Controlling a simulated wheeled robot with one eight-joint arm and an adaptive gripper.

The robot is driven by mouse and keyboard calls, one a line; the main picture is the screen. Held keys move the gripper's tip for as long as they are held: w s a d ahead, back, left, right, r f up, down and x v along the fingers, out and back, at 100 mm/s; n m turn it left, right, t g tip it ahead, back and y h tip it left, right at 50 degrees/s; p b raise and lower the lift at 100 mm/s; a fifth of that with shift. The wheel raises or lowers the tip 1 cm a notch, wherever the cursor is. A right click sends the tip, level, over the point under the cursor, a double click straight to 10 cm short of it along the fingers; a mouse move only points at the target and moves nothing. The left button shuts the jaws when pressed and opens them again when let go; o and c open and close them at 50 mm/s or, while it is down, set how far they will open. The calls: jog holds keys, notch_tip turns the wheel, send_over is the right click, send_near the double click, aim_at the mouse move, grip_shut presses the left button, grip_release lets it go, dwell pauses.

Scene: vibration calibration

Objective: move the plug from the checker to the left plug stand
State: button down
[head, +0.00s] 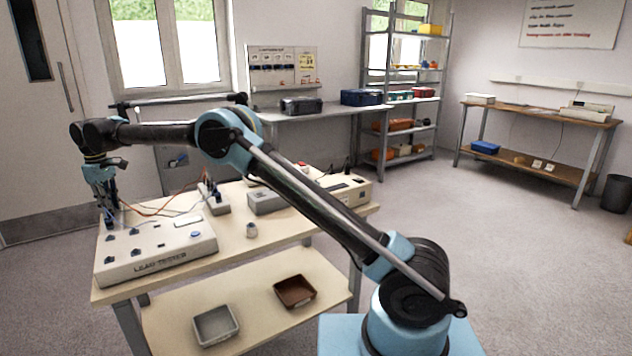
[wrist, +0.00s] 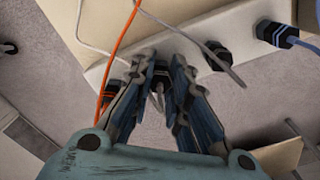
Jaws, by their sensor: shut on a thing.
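The checker (head: 160,258), a pale box marked LEAD TESTER, sits at the left front of the work table. My gripper (head: 110,222) points down at its far left corner. In the wrist view my gripper (wrist: 160,85) is shut on a dark plug (wrist: 159,78), partly hidden between the fingers. That view shows a pale block (wrist: 190,38) close behind the fingertips, with other dark plugs (wrist: 216,55) along it. I cannot tell whether the held plug still touches it. A small grey stand (head: 216,206) with dark parts is behind the checker; which stand is the left one is unclear.
Orange and grey cables run across the table behind the checker, and an orange cable (wrist: 122,45) passes close to the fingers. A grey box (head: 266,203) and a small pale cylinder (head: 252,231) stand right of the checker. Two trays lie on the lower shelf (head: 255,310).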

jog(key=c, duration=1.5)
grip_release()
jog(key=shift+o, duration=0.2)
jog(key=shift+r, duration=2.45)
